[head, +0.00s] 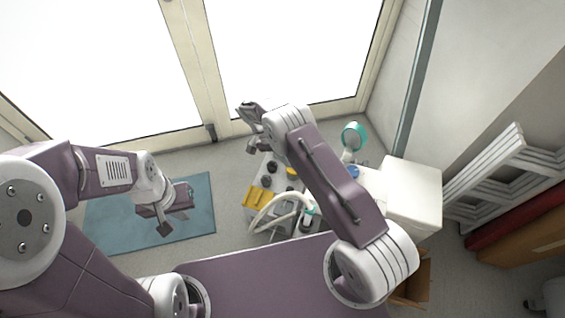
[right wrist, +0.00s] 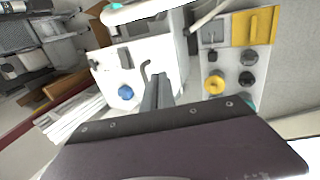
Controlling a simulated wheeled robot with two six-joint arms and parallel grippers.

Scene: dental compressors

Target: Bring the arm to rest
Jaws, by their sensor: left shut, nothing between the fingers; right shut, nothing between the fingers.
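My left gripper (head: 172,212) hangs over the blue-green mat at the left of the head view, shut and empty. My right gripper (head: 250,127) is in the middle of the head view, in front of the glass doors and beyond the dental compressor equipment (head: 258,192). In the right wrist view my right gripper (right wrist: 157,92) shows its dark fingers together with nothing between them. The equipment panel with yellow parts and dark knobs (right wrist: 228,60) is to the right of the fingers there. A white unit with a blue knob (right wrist: 125,91) lies behind the fingers.
The blue-green mat (head: 105,232) lies on the floor at the left. A white box (head: 413,185) stands right of the equipment. A white hose (head: 270,205) loops over its front. White racks (head: 500,165) and a brown box (head: 425,275) are at the right. Glass doors (head: 290,50) close the back.

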